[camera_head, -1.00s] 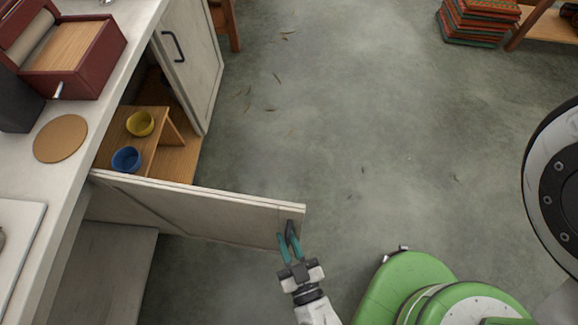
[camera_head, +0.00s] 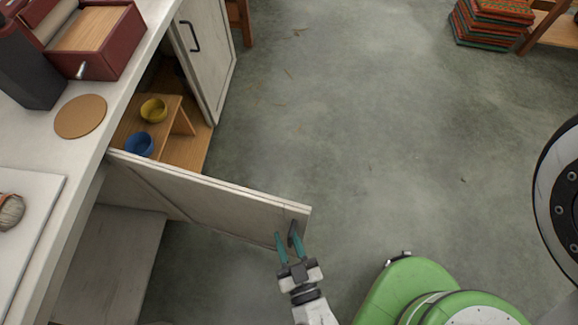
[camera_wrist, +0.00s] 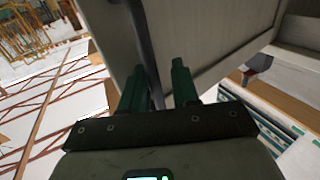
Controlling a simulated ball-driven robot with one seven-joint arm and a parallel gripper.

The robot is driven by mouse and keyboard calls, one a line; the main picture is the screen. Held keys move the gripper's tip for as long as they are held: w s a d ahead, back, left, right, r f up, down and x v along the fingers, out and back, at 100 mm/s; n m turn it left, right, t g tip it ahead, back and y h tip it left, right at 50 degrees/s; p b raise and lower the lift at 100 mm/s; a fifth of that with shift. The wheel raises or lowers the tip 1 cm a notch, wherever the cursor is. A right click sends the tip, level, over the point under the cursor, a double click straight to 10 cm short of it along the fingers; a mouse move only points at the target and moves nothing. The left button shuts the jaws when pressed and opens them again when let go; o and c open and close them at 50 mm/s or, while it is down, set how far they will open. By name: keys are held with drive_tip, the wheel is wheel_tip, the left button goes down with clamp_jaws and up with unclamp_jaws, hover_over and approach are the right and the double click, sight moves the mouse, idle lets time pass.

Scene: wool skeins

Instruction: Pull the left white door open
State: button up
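The left white door (camera_head: 215,206) is the nearer cabinet door in the head view. It stands swung out wide from the cabinet, its free end near my gripper. Its dark handle (camera_head: 291,231) is on the side facing me. My gripper (camera_head: 288,241) has two green fingers standing apart at the handle. In the wrist view the fingers (camera_wrist: 158,82) are apart, with the dark handle bar (camera_wrist: 147,45) running between them, close to the left finger. I see no clear grip on the bar. The door's panel (camera_wrist: 205,35) fills the upper middle of that view.
The other white door (camera_head: 205,55) also stands open beyond. Inside the cabinet are a yellow bowl (camera_head: 153,110) and a blue bowl (camera_head: 139,144). The counter (camera_head: 105,118) runs along the left. Grey floor (camera_head: 370,140) is clear to the right of the doors.

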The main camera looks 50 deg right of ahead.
drive_tip(key=shift+s+a+f, duration=0.1)
drive_tip(key=shift+s+a, duration=0.15)
drive_tip(key=shift+s, duration=0.2)
drive_tip(key=b+v, duration=0.1)
drive_tip(key=v, duration=0.9)
